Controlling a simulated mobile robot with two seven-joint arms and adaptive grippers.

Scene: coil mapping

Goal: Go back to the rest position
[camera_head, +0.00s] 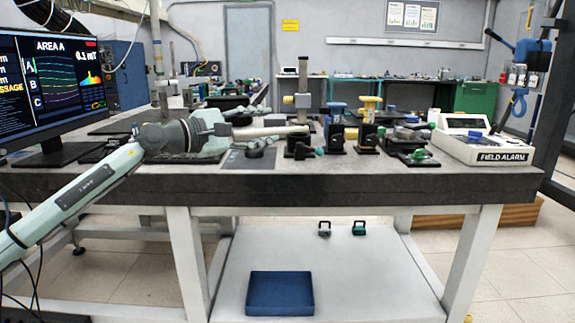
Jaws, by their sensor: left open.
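My left arm reaches in from the lower left, and its gripper (240,127) is above the left part of the grey bench top (270,187). The jaws are open, and I see nothing held between them. A pale rod-like piece (272,131) shows just beyond the fingers; I cannot tell whether they touch it. My right gripper is out of view.
A monitor (52,85) stands at the left. Several small black, yellow and green fixtures crowd the bench's middle and right. A white box marked FIELD ALARM (503,157) sits at the right end. A blue tray (280,294) lies on the lower shelf (350,290).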

